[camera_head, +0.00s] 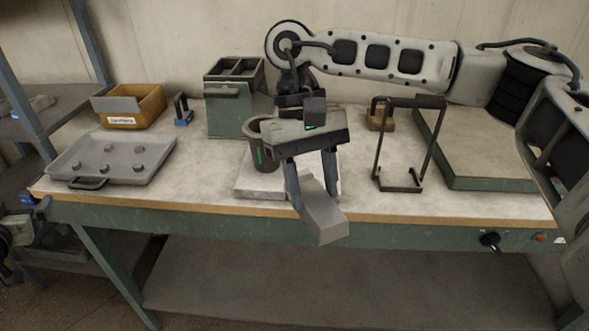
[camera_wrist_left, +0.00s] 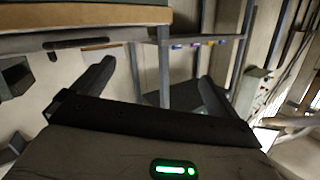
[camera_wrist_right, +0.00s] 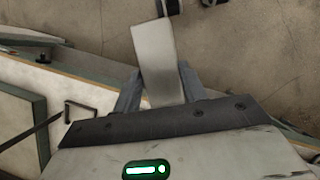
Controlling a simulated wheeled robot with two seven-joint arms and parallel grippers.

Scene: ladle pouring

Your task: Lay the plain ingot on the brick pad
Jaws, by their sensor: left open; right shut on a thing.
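A plain grey ingot (camera_head: 322,222) is held by my right gripper (camera_head: 312,192), with the fingers on either side of it. The ingot is tilted, its free end reaching out past the table's front edge. In the right wrist view the ingot (camera_wrist_right: 156,58) stands out between the fingers, over the floor. A wide pale-topped pad (camera_head: 480,150) with green sides lies at the right of the table. A smaller pale slab (camera_head: 256,188) lies under a dark crucible (camera_head: 263,155). I cannot tell surely which is the brick pad. My left gripper (camera_wrist_left: 152,85) is open and empty, away from the table top.
A black wire stand (camera_head: 404,145) stands right of my right gripper, before a brown block (camera_head: 381,117). A green box (camera_head: 236,112) stands behind the crucible. A grey tray (camera_head: 112,172) and an orange bin (camera_head: 130,104) are at the left.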

